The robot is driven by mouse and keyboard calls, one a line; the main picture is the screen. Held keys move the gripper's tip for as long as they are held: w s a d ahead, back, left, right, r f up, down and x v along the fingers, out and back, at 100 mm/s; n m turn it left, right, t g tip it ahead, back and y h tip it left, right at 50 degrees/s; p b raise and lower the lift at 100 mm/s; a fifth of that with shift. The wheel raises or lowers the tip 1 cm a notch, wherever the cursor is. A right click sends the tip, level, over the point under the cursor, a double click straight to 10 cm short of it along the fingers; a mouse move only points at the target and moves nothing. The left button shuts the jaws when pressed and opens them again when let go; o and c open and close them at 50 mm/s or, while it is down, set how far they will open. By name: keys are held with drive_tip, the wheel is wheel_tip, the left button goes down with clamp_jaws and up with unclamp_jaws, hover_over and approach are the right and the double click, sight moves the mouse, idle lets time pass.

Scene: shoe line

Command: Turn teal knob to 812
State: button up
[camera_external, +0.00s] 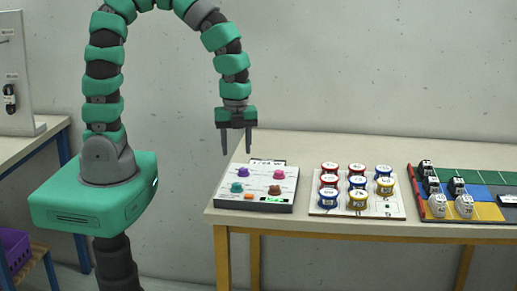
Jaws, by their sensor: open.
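The teal knob (237,188) sits at the front left of a white-topped control panel (256,203) on the table. A purple knob (243,172), a pink knob (279,174) and a brown knob (274,190) share the panel. A small green display (275,199) shows at the panel's front right; its digits are too small to read. My gripper (238,153) points down, open and empty, in the air above the back left of the panel. It is apart from the teal knob.
An orange part (249,197) lies on the panel's front. To the right, a white board (394,208) holds several red, blue and yellow round pieces. Further right is a coloured mat (486,179) with several black and white shoes. The air around my gripper is clear.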

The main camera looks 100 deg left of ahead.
drive_tip(key=shift+r, duration=1.85)
